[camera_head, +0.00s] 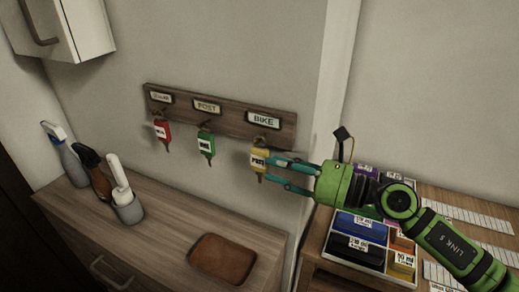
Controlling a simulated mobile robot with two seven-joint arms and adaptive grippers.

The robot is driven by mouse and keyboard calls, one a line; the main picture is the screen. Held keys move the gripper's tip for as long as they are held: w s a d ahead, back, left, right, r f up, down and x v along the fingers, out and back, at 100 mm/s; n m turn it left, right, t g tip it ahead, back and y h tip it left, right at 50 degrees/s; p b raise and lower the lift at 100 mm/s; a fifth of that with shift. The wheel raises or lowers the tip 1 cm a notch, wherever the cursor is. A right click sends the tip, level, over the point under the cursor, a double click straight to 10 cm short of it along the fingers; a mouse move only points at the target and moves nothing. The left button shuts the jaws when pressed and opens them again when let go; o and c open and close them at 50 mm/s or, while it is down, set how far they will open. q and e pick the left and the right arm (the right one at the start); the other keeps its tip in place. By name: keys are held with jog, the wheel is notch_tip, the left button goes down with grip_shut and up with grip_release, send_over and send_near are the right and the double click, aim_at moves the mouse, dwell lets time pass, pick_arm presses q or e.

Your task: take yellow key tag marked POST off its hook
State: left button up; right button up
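The yellow key tag (258,160) marked POST hangs from the right hook of the wooden key rack (222,116), under the BIKE label (263,119). My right gripper (270,169) reaches in from the right. Its two teal fingers are spread apart, with the tips at the tag's right edge. Whether they touch the tag is not clear. A green tag (206,145) hangs under the POST label (207,107). A red tag (161,130) hangs under the left label, whose text is hard to read. My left gripper is not in view.
A wall corner (318,130) stands right of the rack. A desk with an organizer (352,255) lies beneath my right arm.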

jog(key=shift+x, duration=0.85)
jog(key=shift+d, duration=0.1)
grip_shut()
pick_arm(q)
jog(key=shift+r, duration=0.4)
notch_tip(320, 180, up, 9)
jog(key=p, duration=0.9)
pick_arm(e)
jog(key=s+a+r, duration=0.1)
jog(key=s+a, duration=0.2)
jog(key=s, duration=0.5)
jog(key=s+a+r, duration=0.2)
jog(key=s+a, duration=0.2)
jog(key=s, duration=0.4)
jog(key=shift+s, duration=0.35)
